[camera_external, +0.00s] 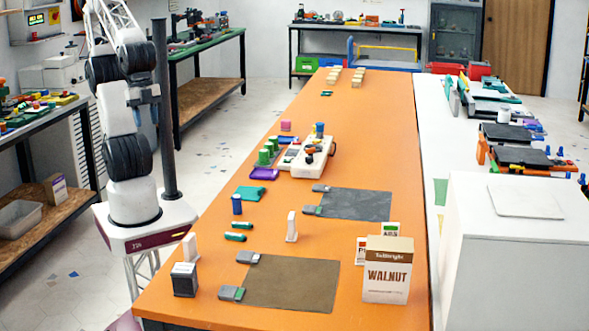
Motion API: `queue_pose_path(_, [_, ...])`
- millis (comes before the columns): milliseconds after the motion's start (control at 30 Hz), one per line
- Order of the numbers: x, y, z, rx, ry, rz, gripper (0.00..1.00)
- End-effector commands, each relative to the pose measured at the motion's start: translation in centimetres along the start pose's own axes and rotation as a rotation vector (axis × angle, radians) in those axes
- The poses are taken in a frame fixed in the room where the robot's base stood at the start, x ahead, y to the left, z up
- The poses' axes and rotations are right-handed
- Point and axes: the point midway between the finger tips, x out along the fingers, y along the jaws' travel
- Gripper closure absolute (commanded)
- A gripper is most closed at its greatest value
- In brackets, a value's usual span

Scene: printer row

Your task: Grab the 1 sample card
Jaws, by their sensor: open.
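No card with a readable "1" shows, so I cannot tell for sure which thing is the sample card. A small white card marked "ABS" with green edges (391,229) stands behind the brown-and-white WALNUT box (387,272). A white card with a red mark (361,251) stands at the box's left, partly hidden by it. Two blank white upright pieces stand on the orange table, one near the middle (292,227) and one at the left edge (190,247). My gripper (147,118) is open, hanging beside my folded arm, left of the table and far from these cards.
A brown mat (292,285) and a grey mat (354,204) lie on the orange table (350,120), with small grey-green pieces at their left edges. A dark grey block (184,281) stands front left. A white device (306,158) stands mid-table.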

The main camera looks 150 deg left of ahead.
Motion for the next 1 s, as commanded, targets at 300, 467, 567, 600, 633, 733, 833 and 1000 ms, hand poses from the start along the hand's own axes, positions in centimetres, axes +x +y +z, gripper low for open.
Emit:
queue_pose_path(300, [0.0,0.0,0.0,0.000,0.000,0.000,0.17])
queue_pose_path(467, [0.0,0.0,0.0,0.000,0.000,0.000,0.17])
queue_pose_path(567, [0.0,0.0,0.0,0.001,0.000,-0.002,0.17])
queue_pose_path(600, [0.1,-0.1,-0.1,0.003,-0.001,-0.004,0.17])
queue_pose_path(633, [0.1,-0.2,-0.1,0.006,-0.002,-0.008,0.17])
queue_pose_path(733, [0.4,-0.7,-0.4,0.025,-0.009,-0.033,0.17])
queue_pose_path(833, [1.0,-1.8,-0.9,0.062,-0.022,-0.078,0.17])
queue_pose_path(1000, [2.5,-4.7,-2.3,0.169,-0.062,-0.202,0.17])
